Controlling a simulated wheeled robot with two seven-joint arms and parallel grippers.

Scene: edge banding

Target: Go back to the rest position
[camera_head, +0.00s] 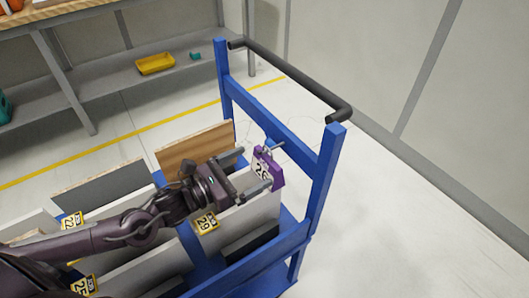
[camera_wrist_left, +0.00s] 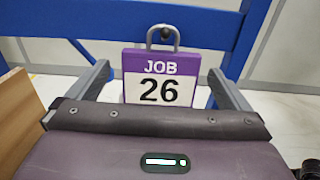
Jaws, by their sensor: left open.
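My left gripper (camera_head: 247,174) is open, with its fingers pointing at the cart's blue end frame. A purple-and-white tag marked JOB 26 (camera_head: 265,172) is at the fingertips. In the left wrist view the tag (camera_wrist_left: 160,88) hangs upright by its grey loop from a peg on the blue rail (camera_wrist_left: 205,28). The two fingers (camera_wrist_left: 160,72) stand on either side of it, with a visible gap at each side. My right gripper is not in view.
The blue cart (camera_head: 322,180) with a dark handle (camera_head: 290,72) holds several upright boards, including a wood-faced one (camera_head: 190,150). Yellow tags, one marked 29 (camera_head: 206,223), sit on it. A shelf with a yellow bin (camera_head: 155,64) stands behind. The floor at right is clear.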

